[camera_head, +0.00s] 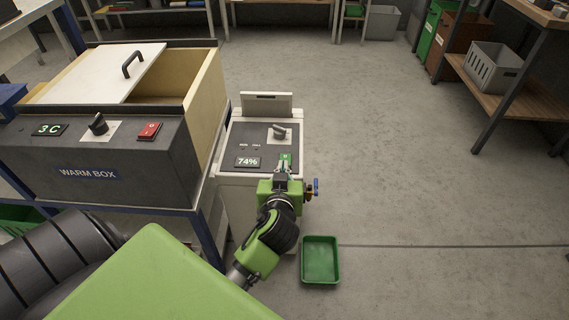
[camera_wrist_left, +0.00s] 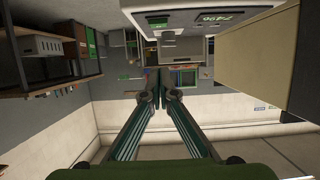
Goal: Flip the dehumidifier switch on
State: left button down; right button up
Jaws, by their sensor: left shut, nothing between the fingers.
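The dehumidifier (camera_head: 234,138) is a white cabinet with a dark sloped top panel. Its display (camera_head: 247,162) reads 74%, and a grey knob (camera_head: 280,131) sits above. A small green rocker switch (camera_head: 286,157) is at the panel's lower right; its lower part is covered by my gripper. My left gripper (camera_head: 284,167) is shut and empty, with its tips at or just in front of the switch; I cannot tell if they touch. In the left wrist view, the gripper (camera_wrist_left: 158,84) points away below the panel, and the green switch (camera_wrist_left: 157,20) shows at the top.
The warm box (camera_head: 98,160), with a red switch (camera_head: 149,131) and a partly open lid, stands on a bench close to the left. A valve with a blue handle (camera_head: 316,187) sticks out at the right. A green tray (camera_head: 320,261) lies on the floor. Floor to the right is clear.

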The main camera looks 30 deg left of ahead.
pick_arm(q)
jog(key=b+x, duration=0.1)
jog(key=x, duration=0.8)
jog(key=shift+w+f, duration=0.1)
jog(key=shift+w, duration=0.05)
notch_tip(320, 180, down, 3)
jog(key=shift+a+f+b, duration=0.1)
jog(key=shift+f+b, duration=0.05)
jog(key=shift+b, duration=0.3)
jog(key=shift+f, duration=0.5)
pick_arm(e)
jog(key=w+r, duration=0.4)
jog(key=r, duration=0.1)
jog(key=shift+a+r, duration=0.25)
jog(key=shift+a, duration=0.05)
